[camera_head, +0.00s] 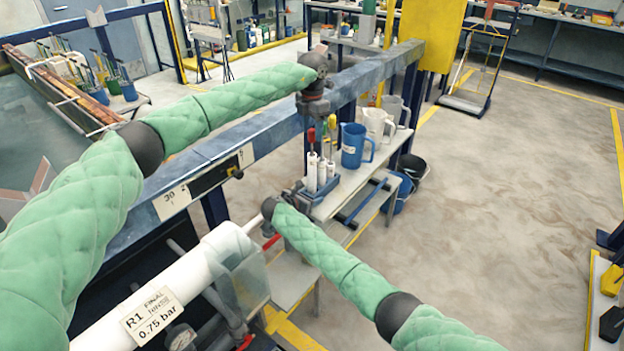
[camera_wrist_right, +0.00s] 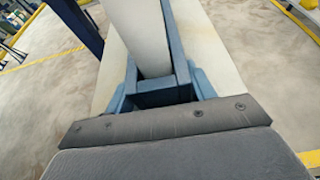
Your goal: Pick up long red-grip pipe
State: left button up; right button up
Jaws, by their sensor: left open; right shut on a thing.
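Several upright white pipes with coloured grips stand in a blue-grey holder (camera_head: 322,194) on the shelf; one has a red grip (camera_head: 311,135). My left gripper (camera_head: 314,118) is open and points down just above these grips. My right gripper (camera_head: 288,196) is low, at the left side of the holder.
A blue jug (camera_head: 353,147) and a white jug (camera_head: 376,122) stand on the white shelf (camera_head: 350,180) right of the pipes. A blue rail (camera_head: 250,130) crosses behind. A large white pipe marked R1 (camera_head: 190,275) lies at lower left.

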pick_arm(q)
notch_tip(320, 180, down, 3)
jog(key=shift+f, duration=0.2)
grip_shut()
jog(key=shift+r, duration=0.1)
notch_tip(320, 180, up, 10)
dwell(0.7)
pick_arm(e)
jog(key=o, duration=1.1)
jog(key=shift+o, duration=0.2)
jog(key=shift+s+a, duration=0.1)
